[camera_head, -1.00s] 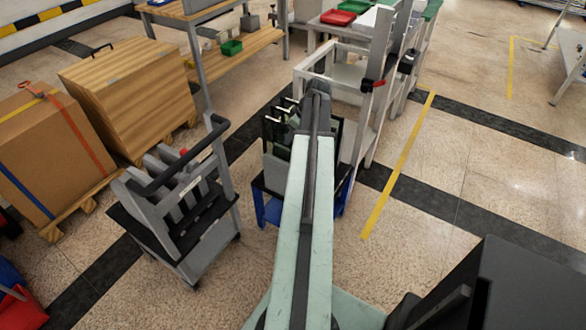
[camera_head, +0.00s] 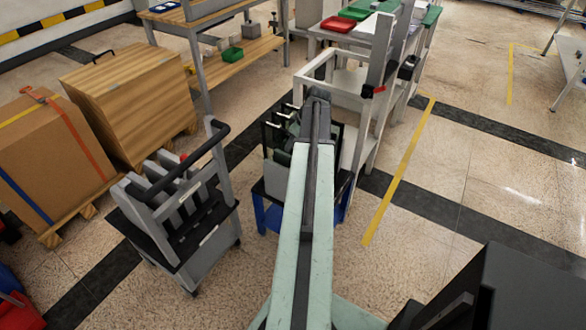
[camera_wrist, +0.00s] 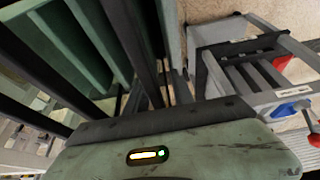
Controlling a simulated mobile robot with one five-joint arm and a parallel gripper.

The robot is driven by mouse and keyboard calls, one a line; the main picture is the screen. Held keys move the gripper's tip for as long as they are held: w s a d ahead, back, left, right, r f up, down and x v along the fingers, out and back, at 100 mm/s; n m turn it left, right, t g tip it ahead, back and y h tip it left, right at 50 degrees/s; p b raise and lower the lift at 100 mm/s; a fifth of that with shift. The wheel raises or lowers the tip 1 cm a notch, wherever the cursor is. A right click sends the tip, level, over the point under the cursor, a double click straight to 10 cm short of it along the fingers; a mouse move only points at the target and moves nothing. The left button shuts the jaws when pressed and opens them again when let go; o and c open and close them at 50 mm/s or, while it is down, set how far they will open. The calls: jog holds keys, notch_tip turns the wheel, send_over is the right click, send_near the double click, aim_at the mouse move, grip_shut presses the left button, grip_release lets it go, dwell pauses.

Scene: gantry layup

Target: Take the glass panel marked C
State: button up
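Greenish panels (camera_wrist: 62,42) stand between black dividers at the upper left of the wrist view. In the head view, a black rack (camera_head: 268,135) on a blue-legged stand (camera_head: 268,216) holds panels, partly hidden behind my arm. I can read no letter C on any of them, so I cannot tell which panel is C. My gripper (camera_head: 317,97) is at the far end of my pale green arm, over or beside this rack. Its fingers are not clear against the dark bars, and no panel is clearly held.
A grey cart (camera_head: 190,225) with upright slots and a black handle stands left of the rack. A white frame table (camera_head: 345,90) is close on the right. A wooden crate (camera_head: 135,95) and a cardboard box (camera_head: 50,145) are at left. Floor is open right of the yellow line.

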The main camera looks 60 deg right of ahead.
grip_shut()
dwell(1.2)
